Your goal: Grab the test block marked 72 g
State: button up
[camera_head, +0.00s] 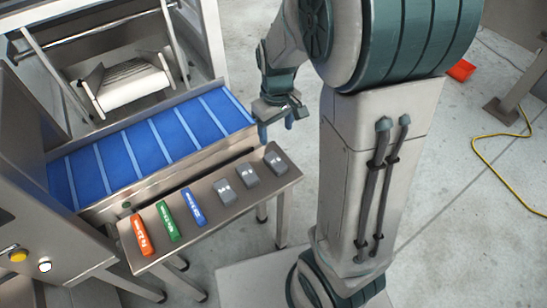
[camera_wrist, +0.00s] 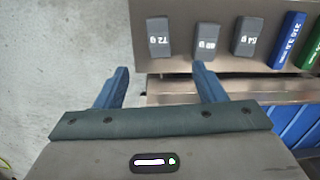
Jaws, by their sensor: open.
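The test block marked 72 g (camera_wrist: 158,39) is a grey block with white lettering, upside down in the wrist view. It stands nearest the end of a steel shelf (camera_wrist: 275,62). In the head view it is the rightmost grey block (camera_head: 277,161). Two similar grey blocks stand beside it: one (camera_wrist: 207,40) whose mark is hard to read and one that seems marked 64 g (camera_wrist: 246,37). My gripper (camera_wrist: 160,68), with two blue fingers, is open and empty. It is apart from the 72 g block; in the head view my gripper (camera_head: 277,126) shows beyond the shelf's far right corner.
Blue (camera_head: 194,207), green (camera_head: 167,221) and orange (camera_head: 142,235) blocks stand farther left on the shelf. A blue conveyor belt (camera_head: 120,160) with a raised metal edge runs behind it. A yellow cable (camera_head: 490,165) lies on the floor at right.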

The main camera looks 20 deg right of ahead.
aim_at(275, 160)
jog(key=f, duration=0.4)
jog(key=f+b, duration=0.1)
jog(key=f, duration=0.9)
jog(key=shift+w+f+b, duration=0.25)
jog(key=shift+b, duration=0.15)
jog(key=c, duration=1.1)
